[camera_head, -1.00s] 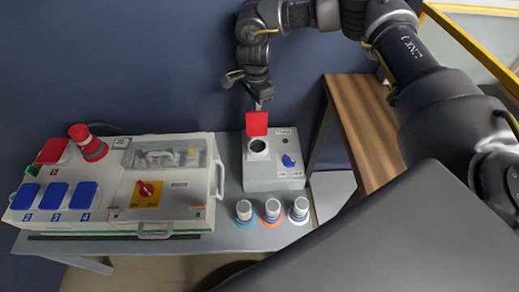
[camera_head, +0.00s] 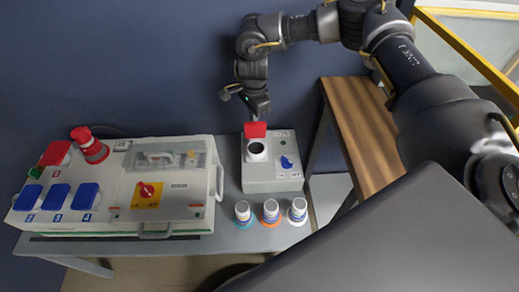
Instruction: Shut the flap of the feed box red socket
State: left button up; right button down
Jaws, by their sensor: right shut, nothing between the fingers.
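The feed box (camera_head: 273,177) is a small light grey box on the grey table. Its red flap (camera_head: 255,130) stands raised at the back of the round socket (camera_head: 257,151), whose opening shows uncovered. My right gripper (camera_head: 258,116) is shut and empty. It points down just above and behind the top edge of the red flap; I cannot tell whether it touches it. My left gripper is not in view.
A larger box (camera_head: 180,187) with blue flaps, a red switch and a red plug stands on the left. Several plugs (camera_head: 270,212) stand at the table's front edge. A blue knob (camera_head: 287,162) sits on the feed box. A wooden bench (camera_head: 358,125) is on the right.

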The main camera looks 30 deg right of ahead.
notch_tip(320, 180, down, 4)
jog(key=shift+a+r+g, duration=0.1)
jog(key=shift+r+g, duration=0.15)
jog(key=shift+g, duration=0.05)
jog(key=shift+w+r+p, duration=0.1)
jog(key=shift+r+p, duration=0.2)
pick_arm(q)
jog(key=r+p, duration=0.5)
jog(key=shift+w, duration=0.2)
pick_arm(e)
notch_tip(320, 180, up, 7)
jog(key=shift+s+d+r, duration=0.2)
jog(key=shift+s, duration=0.05)
